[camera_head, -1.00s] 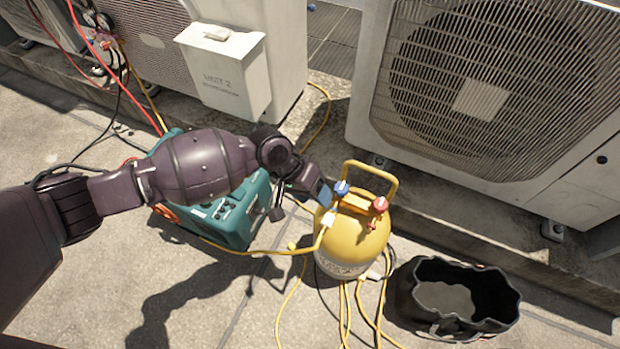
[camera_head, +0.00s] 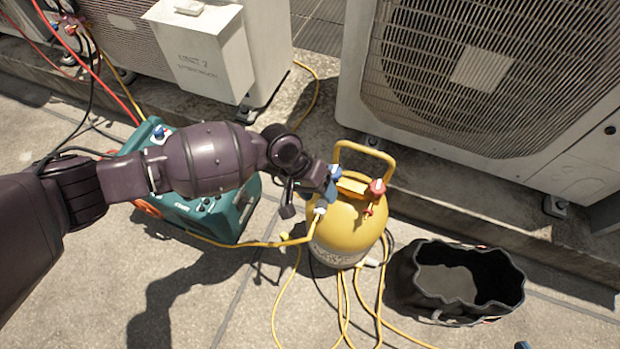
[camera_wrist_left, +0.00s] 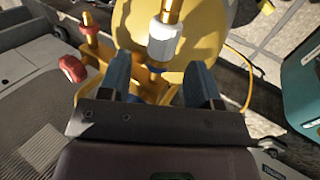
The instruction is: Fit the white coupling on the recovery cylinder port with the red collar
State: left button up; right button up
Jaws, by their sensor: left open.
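The yellow recovery cylinder (camera_head: 335,245) stands upright on the paving, with a blue valve knob (camera_head: 336,171) and a red valve knob (camera_head: 377,187) on top. Below the red knob, a port with a reddish collar (camera_head: 368,209) shows small; it seems to show in the left wrist view (camera_wrist_left: 90,20). The white coupling (camera_wrist_left: 163,42), on the end of a yellow hose, also shows in the head view (camera_head: 319,208) at the cylinder's left side. Whether it sits on a port there is unclear. My left gripper (camera_wrist_left: 160,76) is open beside the blue knob, the coupling just beyond its fingertips, ungripped.
A black open bag (camera_head: 408,290) stands right of the cylinder. A teal machine (camera_head: 225,222) is behind my left arm. Yellow hoses (camera_head: 275,315) loop over the paving. Condenser units line the back. A blue tip (camera_head: 522,345) at the bottom edge may be my right gripper.

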aim_at(315, 216)
pick_arm(q)
jog(key=shift+x, duration=1.05)
pick_arm(e)
jog(key=shift+d, duration=0.1)
jog(key=shift+r, duration=0.1)
pick_arm(q)
jog(key=shift+c, duration=0.3)
grip_shut()
jog(key=shift+s+a, duration=0.1)
jog(key=shift+s, duration=0.1)
pick_arm(e)
jog(key=shift+w+r+t, duration=0.15)
jog(key=shift+r+t, duration=0.05)
jog(key=shift+t, duration=0.1)
